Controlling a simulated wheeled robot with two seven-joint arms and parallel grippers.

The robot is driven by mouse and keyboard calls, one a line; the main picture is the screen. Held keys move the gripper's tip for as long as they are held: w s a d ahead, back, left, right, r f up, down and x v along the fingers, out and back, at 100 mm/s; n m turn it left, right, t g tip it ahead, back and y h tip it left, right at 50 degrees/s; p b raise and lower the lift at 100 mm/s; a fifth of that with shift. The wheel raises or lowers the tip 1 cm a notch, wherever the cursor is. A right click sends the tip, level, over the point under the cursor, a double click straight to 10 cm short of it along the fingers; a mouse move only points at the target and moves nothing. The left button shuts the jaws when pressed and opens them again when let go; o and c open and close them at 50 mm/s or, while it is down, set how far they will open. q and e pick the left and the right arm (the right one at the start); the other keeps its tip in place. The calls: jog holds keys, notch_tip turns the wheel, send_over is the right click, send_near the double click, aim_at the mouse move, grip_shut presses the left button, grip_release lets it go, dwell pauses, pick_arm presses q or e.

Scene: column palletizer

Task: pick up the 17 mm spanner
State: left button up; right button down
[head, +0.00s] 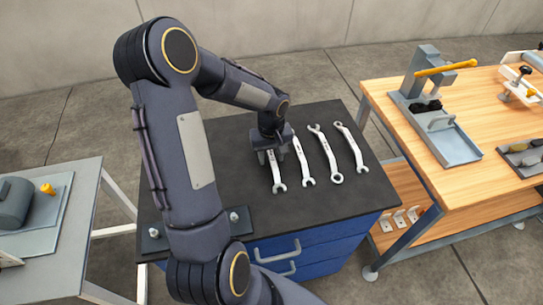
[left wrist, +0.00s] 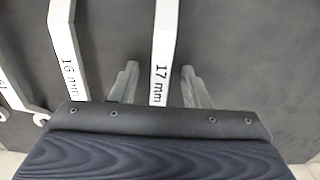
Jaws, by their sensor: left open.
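The 17 mm spanner (head: 276,175) is the leftmost silver spanner on the black cabinet top in the head view. Its "17 mm" label shows in the left wrist view, where the spanner (left wrist: 164,40) runs between my fingers. My left gripper (head: 271,158) points down over the upper part of this spanner and hides its far end. In the left wrist view my left gripper (left wrist: 159,72) is open, one finger on each side of the shaft, with a gap on both sides. My right gripper is not in view.
The 16 mm spanner (left wrist: 66,50) lies close beside it. More spanners (head: 327,153) lie to the right on the cabinet top (head: 345,195). A wooden workbench (head: 400,90) stands right, a grey table (head: 75,215) left.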

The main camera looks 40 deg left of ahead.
pick_arm(q)
grip_shut()
jog(key=shift+r, duration=0.1)
dwell(0.4)
